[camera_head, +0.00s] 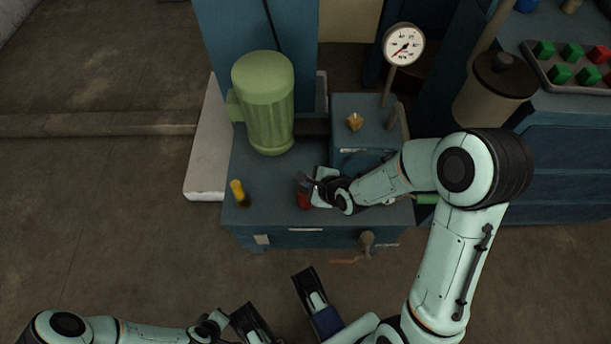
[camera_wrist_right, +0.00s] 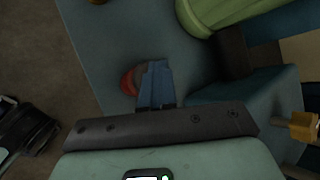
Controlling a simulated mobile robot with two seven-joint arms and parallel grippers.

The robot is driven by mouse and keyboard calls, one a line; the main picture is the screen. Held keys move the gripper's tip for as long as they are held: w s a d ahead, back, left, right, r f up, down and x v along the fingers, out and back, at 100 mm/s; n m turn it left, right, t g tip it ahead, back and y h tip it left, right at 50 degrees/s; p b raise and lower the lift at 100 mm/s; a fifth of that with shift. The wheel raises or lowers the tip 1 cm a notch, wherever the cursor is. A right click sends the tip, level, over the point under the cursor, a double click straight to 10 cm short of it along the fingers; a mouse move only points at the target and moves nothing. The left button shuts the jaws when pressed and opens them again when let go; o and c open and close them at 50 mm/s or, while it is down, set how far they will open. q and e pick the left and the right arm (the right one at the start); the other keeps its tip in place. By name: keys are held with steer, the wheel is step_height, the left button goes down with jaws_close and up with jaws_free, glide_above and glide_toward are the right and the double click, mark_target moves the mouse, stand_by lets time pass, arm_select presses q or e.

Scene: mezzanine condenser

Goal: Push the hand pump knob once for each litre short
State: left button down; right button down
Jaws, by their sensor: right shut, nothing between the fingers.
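A red knob (camera_head: 305,200) stands near the front of the blue cabinet top; in the right wrist view the red knob (camera_wrist_right: 128,82) shows just beside the blue fingers. My right gripper (camera_head: 309,186) is shut and empty, its fingertips over or against the knob, partly hiding it; I cannot tell whether they touch. In the wrist view the right fingers (camera_wrist_right: 155,80) are together. A round white gauge (camera_head: 403,45) stands on a stem behind; its red needle points down-left, its figures too small to read. My left gripper (camera_head: 252,322) is low in the head view, its fingers unclear.
The cabinet top (camera_head: 270,210) also carries a green motor (camera_head: 265,105), a yellow-topped fitting (camera_head: 238,192) and a brass fitting (camera_head: 354,121). A tray (camera_head: 535,67) of green and red pieces is far right. Floor at left is clear.

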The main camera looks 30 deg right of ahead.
steer(key=shift+f, duration=0.25)
steer(key=shift+r, duration=0.2)
steer(key=shift+r+p, duration=2.15)
steer(key=shift+r, duration=0.45)
step_height(320, 180, up, 5)
steer(key=p, duration=0.4)
steer(key=shift+d, duration=0.1)
stand_by(1.2)
